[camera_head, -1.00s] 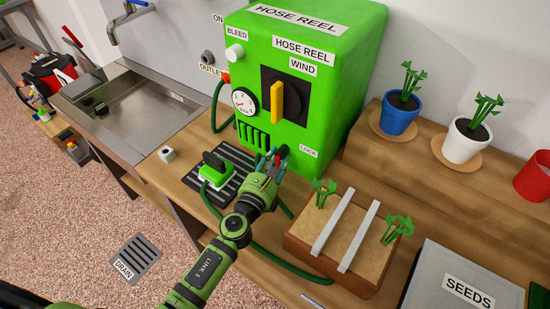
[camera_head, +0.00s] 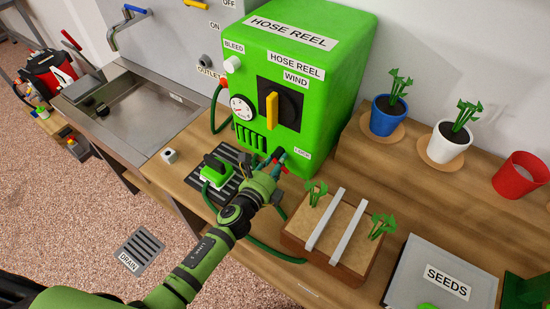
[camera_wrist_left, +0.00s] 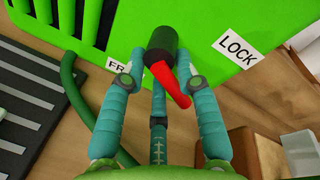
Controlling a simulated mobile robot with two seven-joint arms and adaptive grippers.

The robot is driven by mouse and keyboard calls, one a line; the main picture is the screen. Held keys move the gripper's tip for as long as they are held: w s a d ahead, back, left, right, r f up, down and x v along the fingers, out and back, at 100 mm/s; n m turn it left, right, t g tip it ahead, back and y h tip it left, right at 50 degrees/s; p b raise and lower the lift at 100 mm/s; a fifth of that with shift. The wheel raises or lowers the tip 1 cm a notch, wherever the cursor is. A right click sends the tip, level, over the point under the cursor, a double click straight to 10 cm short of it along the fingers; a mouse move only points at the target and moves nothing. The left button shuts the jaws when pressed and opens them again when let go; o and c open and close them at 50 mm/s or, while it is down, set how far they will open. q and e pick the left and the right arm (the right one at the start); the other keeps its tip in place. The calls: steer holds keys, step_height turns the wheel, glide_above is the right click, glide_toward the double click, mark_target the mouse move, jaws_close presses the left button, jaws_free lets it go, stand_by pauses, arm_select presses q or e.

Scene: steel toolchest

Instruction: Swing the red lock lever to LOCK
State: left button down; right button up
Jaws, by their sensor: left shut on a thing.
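The red lock lever (camera_wrist_left: 172,84) shows in the left wrist view low on the front of the green hose reel box (camera_head: 335,120). It has a black cylindrical part (camera_wrist_left: 162,42), and its red arm slants down to the right. The LOCK label (camera_wrist_left: 237,47) is to its right, and a label reading FR (camera_wrist_left: 117,70) is partly hidden at its left. My left gripper (camera_wrist_left: 160,76) is shut on the lever, with one teal finger on each side. In the head view the gripper (camera_head: 270,158) largely hides the lever, left of the LOCK label (camera_head: 302,154). My right gripper is not in view.
A green hose runs below my left arm. A green-handled item (camera_head: 214,172) sits on a black grate to the left. A wooden planter (camera_head: 325,262) with two metal bars stands close at the right. Potted plants (camera_head: 388,117) stand farther back. A sink (camera_head: 140,110) is at the left.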

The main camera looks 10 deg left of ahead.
arm_select(q)
steer(key=n, duration=0.1)
steer(key=n+p, duration=0.1)
steer(key=r+n+h+p, duration=0.1)
steer(key=n, duration=0.1)
steer(key=shift+d+g, duration=0.3)
steer(key=shift+r+n+h+p, duration=0.1)
steer(key=shift+n+h+p, duration=0.2)
steer(key=shift+n+p, duration=0.3)
steer(key=shift+r, duration=0.1)
